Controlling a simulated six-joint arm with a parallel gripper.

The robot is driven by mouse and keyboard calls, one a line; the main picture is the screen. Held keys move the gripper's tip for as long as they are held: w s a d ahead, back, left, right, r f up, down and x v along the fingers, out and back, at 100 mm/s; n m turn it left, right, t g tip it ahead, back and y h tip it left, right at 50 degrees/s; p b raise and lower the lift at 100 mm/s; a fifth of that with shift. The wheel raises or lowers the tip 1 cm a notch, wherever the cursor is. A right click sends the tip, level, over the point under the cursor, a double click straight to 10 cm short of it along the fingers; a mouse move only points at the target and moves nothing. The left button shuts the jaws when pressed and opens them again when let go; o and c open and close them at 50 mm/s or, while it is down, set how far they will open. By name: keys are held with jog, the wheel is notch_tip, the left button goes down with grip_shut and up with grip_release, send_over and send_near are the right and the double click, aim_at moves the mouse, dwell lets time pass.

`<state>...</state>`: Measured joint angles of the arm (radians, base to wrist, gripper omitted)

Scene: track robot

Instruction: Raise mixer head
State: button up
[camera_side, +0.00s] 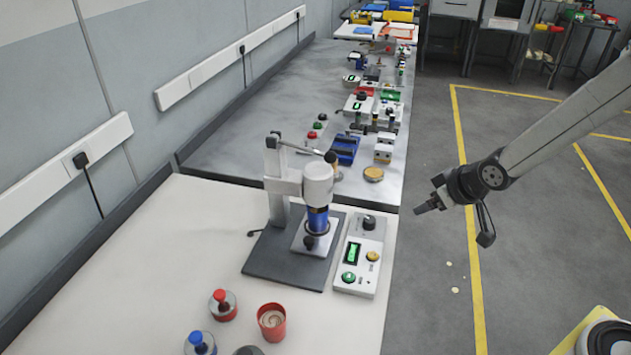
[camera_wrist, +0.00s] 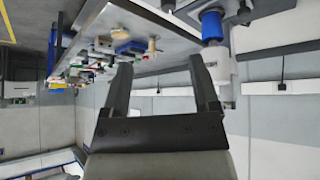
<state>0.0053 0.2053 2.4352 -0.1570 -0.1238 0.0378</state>
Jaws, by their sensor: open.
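The mixer stands on a dark base plate (camera_side: 262,262) on the white bench, with a grey column at its back left. Its white mixer head (camera_side: 318,184) has a blue lower part (camera_side: 318,218) that reaches down close to the small light plate (camera_side: 305,240). A lever with a dark knob (camera_side: 330,157) extends from the column top over the head. My gripper (camera_side: 420,206) is to the right of the mixer, past the bench edge, apart from it and empty. In the wrist view my gripper's two fingers (camera_wrist: 160,70) are spread, with the blue part (camera_wrist: 212,27) beyond the right finger.
A control box (camera_side: 362,255) with a green display, dial and buttons sits right of the mixer. A red cup (camera_side: 271,321), a red-capped bottle (camera_side: 222,305) and a blue-capped bottle (camera_side: 200,343) stand in front. Several devices crowd the grey bench (camera_side: 230,130) behind. The floor right of the benches is open.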

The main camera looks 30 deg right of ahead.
jog(key=w+a+n+t+y, duration=0.2)
jog(key=w+t, duration=0.2)
jog(key=w, duration=0.4)
jog(key=n+t+y, duration=0.3)
jog(key=t+y, duration=0.2)
jog(key=y, duration=0.2)
send_near(331, 155)
jog(key=shift+w+a+f, duration=0.15)
jog(key=shift+w, duration=0.55)
jog(key=shift+w+a+f, duration=0.15)
jog(key=shift+w+f, duration=0.05)
jog(key=shift+w, duration=0.5)
jog(key=shift+w, duration=0.15)
jog(key=shift+f+x, duration=0.2)
jog(key=shift+x, duration=3.6)
jog(key=shift+a, duration=0.1)
grip_shut()
